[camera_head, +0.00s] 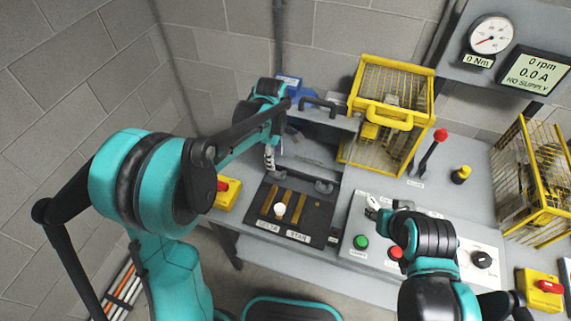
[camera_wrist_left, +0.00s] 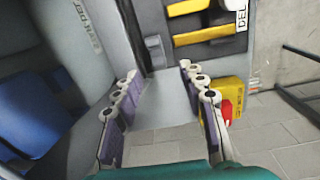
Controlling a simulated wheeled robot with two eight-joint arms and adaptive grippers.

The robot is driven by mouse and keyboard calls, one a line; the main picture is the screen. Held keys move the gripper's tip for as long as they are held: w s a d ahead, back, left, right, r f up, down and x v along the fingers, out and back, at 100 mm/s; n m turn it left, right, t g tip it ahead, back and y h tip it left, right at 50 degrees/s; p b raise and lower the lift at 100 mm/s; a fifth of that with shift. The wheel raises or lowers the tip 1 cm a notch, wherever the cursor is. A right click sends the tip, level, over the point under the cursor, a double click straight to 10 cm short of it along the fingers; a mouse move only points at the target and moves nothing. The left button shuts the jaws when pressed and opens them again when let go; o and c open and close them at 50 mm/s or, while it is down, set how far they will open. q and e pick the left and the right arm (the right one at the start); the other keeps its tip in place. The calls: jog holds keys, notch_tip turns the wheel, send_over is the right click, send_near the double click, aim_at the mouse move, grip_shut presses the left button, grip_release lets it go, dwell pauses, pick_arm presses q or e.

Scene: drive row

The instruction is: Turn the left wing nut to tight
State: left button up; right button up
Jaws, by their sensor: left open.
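I cannot make out a wing nut in either view; the left arm and gripper cover part of the area by the blue machine at the back left. My left gripper (camera_head: 270,158) is over the back left of the bench, behind the black delta/star panel (camera_head: 318,218). In the left wrist view my left gripper (camera_wrist_left: 162,108) is open, its fingers wide apart, with only grey surface showing between them. My right gripper (camera_head: 374,207) is over the button panel at the front; its jaws are too small to read.
A yellow cage (camera_head: 392,112) stands right of the left arm, with a red-knobbed lever (camera_head: 432,145) beside it. A second yellow cage (camera_head: 535,175) is at far right. A yellow switch box (camera_head: 226,193) is on the left edge. A gauge (camera_head: 490,35) reads near 0 Nm.

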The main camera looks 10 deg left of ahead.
aim_at(278, 171)
pick_arm(q)
jog(key=shift+w+d+f, duration=0.25)
jog(key=shift+f, duration=0.1)
jog(key=shift+d+f, duration=0.1)
jog(key=shift+f, duration=0.3)
notch_tip(278, 171, down, 7)
jog(key=b, duration=0.2)
jog(key=shift+b, duration=0.4)
jog(key=shift+r, duration=0.1)
grip_shut()
